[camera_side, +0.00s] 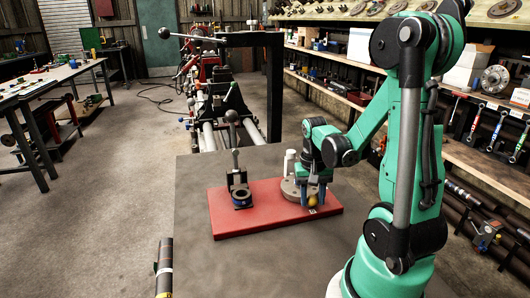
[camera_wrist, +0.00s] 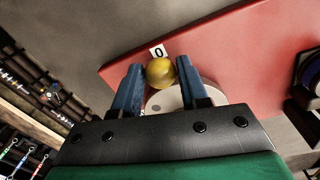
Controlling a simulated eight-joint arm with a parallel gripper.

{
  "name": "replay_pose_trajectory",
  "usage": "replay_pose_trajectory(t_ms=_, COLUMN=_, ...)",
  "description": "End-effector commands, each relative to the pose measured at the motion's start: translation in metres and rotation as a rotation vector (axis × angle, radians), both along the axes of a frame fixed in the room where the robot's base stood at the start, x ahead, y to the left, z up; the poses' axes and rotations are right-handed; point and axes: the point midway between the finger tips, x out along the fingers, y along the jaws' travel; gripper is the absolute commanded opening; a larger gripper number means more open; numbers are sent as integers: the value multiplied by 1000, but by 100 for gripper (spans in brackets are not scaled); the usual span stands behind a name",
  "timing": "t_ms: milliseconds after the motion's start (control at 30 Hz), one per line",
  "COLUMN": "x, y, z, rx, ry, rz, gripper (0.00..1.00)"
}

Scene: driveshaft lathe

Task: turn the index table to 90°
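The index table is a round grey disc (camera_side: 291,191) lying on a red base plate (camera_side: 262,219). A yellow ball knob (camera_side: 312,203) is at its near right edge, and in the wrist view the knob (camera_wrist: 160,71) is beside a white tag (camera_wrist: 158,51) marked "0". My gripper (camera_side: 312,197) points down at the knob. Its two blue fingers stand apart, one on each side of the knob, very close to it. I cannot tell whether they touch it. My fingers hide part of the disc (camera_wrist: 168,100) in the wrist view.
A blue-ringed fixture with an upright lever (camera_side: 240,190) stands on the red plate's left part. A white peg (camera_side: 290,161) rises at the disc's far side. The lathe (camera_side: 212,105) is behind the grey table (camera_side: 192,222). Shelves line the right wall.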

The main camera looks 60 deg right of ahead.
Motion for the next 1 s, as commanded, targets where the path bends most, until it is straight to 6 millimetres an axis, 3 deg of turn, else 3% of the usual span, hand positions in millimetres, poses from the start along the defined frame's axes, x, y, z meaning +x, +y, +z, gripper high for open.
replay_pose_trajectory(t_ms=33, x=0, y=0, z=0, rx=0, ry=0, rz=0, gripper=22)
replay_pose_trajectory(t_ms=100, x=0, y=0, z=0, rx=0, ry=0, rz=0, gripper=2)
replay_pose_trajectory(t_ms=133, x=0, y=0, z=0, rx=0, ry=0, rz=0, gripper=0)
replay_pose_trajectory(t_ms=1000, x=0, y=0, z=0, rx=0, ry=0, rz=1, gripper=0)
